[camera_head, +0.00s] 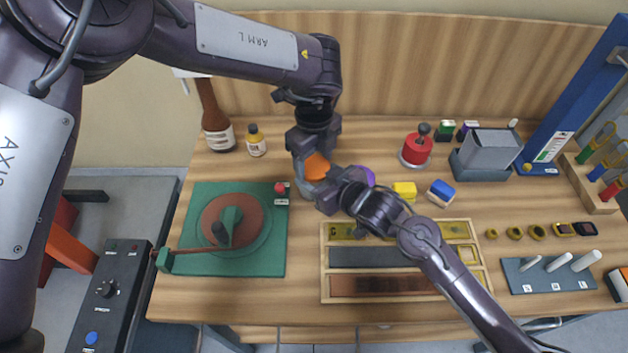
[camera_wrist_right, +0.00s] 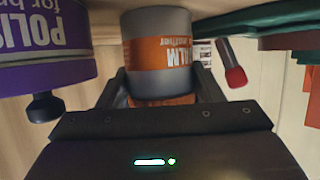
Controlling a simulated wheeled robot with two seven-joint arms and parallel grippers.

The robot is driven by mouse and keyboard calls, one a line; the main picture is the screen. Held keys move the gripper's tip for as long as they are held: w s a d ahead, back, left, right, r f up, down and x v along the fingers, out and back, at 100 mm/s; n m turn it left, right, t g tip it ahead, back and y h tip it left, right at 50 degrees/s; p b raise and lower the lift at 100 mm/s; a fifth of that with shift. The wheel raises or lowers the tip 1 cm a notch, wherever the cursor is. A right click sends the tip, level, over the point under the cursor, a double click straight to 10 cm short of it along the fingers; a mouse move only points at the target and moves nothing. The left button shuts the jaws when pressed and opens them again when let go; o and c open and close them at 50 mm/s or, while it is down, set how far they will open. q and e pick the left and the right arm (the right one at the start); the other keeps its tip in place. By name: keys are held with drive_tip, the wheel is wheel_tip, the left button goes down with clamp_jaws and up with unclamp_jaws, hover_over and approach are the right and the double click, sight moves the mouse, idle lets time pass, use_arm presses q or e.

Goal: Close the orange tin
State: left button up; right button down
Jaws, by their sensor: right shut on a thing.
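The orange tin (camera_head: 317,165), grey with an orange label, stands on the table near the middle, under my left gripper (camera_head: 308,152) in the head view. It shows upside down in the right wrist view (camera_wrist_right: 158,50), with an orange part low between the fingers. My right gripper (camera_head: 322,184) reaches it from the right and is shut on it, a finger on either side (camera_wrist_right: 160,92). My left gripper points down at the tin's top; its fingers are partly hidden, so I cannot tell its opening. Whether the lid is seated is hidden.
A purple tin (camera_wrist_right: 45,40) stands close beside the orange tin. A green turntable base (camera_head: 185,215) is at left, a wooden tray (camera_head: 325,262) in front. Bottles (camera_head: 256,142) stand behind left, a red tin (camera_head: 416,150) behind right.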

use_arm(q)
drive_tip(key=c, duration=0.5)
drive_tip(key=shift+m, duration=1.6)
drive_tip(key=o, duration=1.1)
drive_tip(key=shift+r, duration=2.25)
